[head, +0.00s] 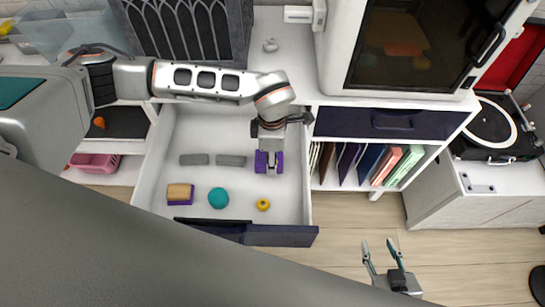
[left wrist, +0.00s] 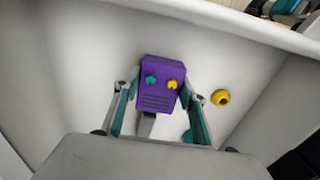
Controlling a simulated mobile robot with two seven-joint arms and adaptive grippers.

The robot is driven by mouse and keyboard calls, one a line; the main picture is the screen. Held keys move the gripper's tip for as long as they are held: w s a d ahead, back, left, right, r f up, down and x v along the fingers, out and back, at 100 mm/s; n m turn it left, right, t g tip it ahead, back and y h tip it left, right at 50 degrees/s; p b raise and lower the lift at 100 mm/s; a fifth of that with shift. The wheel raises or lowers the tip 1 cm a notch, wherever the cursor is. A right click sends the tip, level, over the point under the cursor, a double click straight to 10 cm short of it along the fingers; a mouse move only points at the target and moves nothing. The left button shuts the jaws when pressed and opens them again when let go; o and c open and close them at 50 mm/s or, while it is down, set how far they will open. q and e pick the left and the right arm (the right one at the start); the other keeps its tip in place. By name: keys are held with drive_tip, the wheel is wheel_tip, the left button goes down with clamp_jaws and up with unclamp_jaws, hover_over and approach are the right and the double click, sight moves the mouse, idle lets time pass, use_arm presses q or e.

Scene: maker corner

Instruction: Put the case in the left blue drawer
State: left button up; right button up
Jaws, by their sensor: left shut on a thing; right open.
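The case, a purple box (head: 262,162), is inside the open left blue drawer (head: 282,236), over its right half. In the left wrist view the case (left wrist: 160,80) shows a teal knob, a yellow knob and dark slots. My left gripper (left wrist: 160,104) is shut on it, one finger on each side. I cannot tell whether the case touches the drawer floor. The drawer has a white inside and a dark blue front. My right gripper (head: 393,262) is open and empty above the wood floor, right of the drawer.
In the drawer lie two grey blocks (head: 231,160), a teal ball (head: 218,198), a yellow ring (head: 263,205) and a purple-and-tan block (head: 180,193). The right blue drawer (head: 392,123) is shut above a shelf of folders (head: 370,163). A turntable (head: 492,125) stands at the right.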

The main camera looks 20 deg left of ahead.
use_arm(q)
drive_tip(key=shift+f, duration=0.15)
drive_tip(key=shift+f, duration=0.15)
drive_tip(key=o, duration=1.3)
drive_tip(key=shift+r+p, duration=0.85)
drive_tip(key=shift+r, duration=5.4)
